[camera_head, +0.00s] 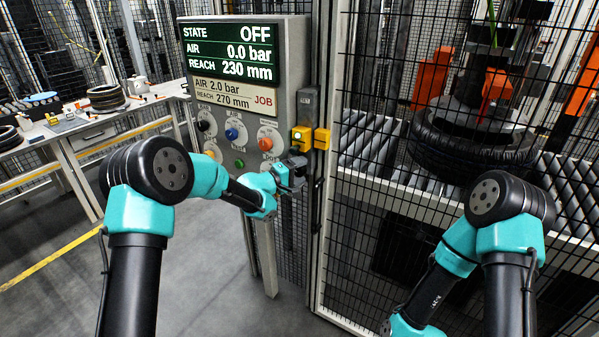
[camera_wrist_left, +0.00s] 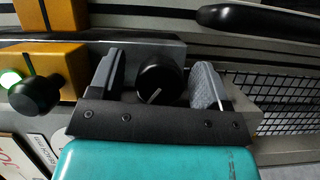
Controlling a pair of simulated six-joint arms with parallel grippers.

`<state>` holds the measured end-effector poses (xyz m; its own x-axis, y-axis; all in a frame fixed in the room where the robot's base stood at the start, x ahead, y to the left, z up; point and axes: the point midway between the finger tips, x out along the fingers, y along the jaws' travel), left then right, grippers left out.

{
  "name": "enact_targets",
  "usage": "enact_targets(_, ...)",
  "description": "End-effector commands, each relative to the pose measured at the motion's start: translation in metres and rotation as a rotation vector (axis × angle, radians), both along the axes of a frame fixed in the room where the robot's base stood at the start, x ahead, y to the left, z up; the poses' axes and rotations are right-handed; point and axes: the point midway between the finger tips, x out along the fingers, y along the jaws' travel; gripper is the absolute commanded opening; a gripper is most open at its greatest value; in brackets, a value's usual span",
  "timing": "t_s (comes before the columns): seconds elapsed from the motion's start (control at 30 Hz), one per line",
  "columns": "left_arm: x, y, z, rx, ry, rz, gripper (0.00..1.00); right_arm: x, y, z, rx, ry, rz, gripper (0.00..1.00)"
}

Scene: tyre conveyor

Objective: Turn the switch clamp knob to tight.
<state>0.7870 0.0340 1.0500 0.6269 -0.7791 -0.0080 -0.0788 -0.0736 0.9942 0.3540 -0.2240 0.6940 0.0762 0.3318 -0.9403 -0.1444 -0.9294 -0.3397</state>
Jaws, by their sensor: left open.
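A black round knob (camera_wrist_left: 160,82) with a white pointer line sits on a grey box (camera_wrist_left: 142,50), seen in the left wrist view. My left gripper (camera_wrist_left: 158,72) is open, with one grey finger on each side of this knob. A gap shows between the knob and each finger. The line slants toward the picture's upper right; no tight or loose label is readable. In the head view my left gripper (camera_head: 292,172) is at the right edge of the control panel (camera_head: 295,50), below a yellow switch box, and hides the knob. My right gripper is out of view.
The yellow switch box (camera_head: 321,138) with a lit green lamp (camera_head: 297,136) is just above my left gripper. The panel carries black, blue (camera_head: 232,134) and red (camera_head: 265,143) knobs. A mesh fence (camera_head: 350,240) stands at right, with a tyre (camera_head: 440,150) behind it.

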Motion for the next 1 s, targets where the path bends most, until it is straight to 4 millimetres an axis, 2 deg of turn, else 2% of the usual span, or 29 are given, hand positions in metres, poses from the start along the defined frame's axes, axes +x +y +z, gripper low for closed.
enact_targets(0.27, 0.0003, -0.0004, -0.0002, 0.0, 0.0, 0.0, 0.69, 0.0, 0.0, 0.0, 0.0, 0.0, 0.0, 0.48)
enact_targets(0.73, 0.0002, -0.0002, 0.0, 0.0, 0.0, 0.0, 0.24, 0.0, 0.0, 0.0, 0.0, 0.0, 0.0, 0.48)
enact_targets(1.0, 0.0002, -0.0002, 0.0003, 0.068, -0.038, 0.001, 0.22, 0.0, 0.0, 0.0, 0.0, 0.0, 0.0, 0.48)
